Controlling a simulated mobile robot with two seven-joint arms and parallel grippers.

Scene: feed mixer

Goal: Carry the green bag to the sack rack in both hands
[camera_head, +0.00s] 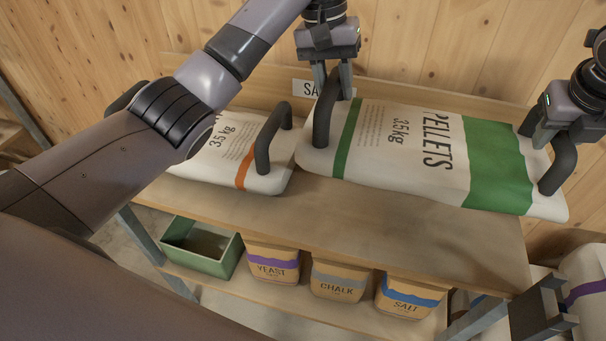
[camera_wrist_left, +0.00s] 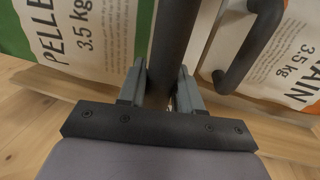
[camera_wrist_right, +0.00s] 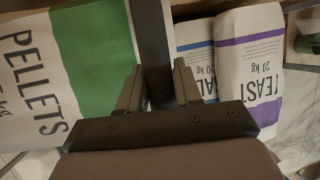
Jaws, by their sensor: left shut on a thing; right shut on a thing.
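The green bag (camera_head: 402,150) is a white sack with green bands, marked PELLETS 3.5 kg. It lies at the right part of the wooden rack shelf, tilted a little, with a dark handle at each end. My left gripper (camera_head: 334,92) is shut on its left handle (camera_head: 323,118); the handle also stands between the fingers in the left wrist view (camera_wrist_left: 163,60). My right gripper (camera_head: 548,130) is shut on its right handle (camera_head: 558,168), seen between the fingers in the right wrist view (camera_wrist_right: 152,50). Whether the bag's underside touches the shelf is hard to tell.
A similar sack with an orange band (camera_head: 215,150) lies just left of the green bag on the shelf (camera_head: 380,225). Below stand a green bin (camera_head: 203,247) and yeast (camera_head: 272,263), chalk (camera_head: 338,280) and salt (camera_head: 408,297) packs. A wooden wall is behind.

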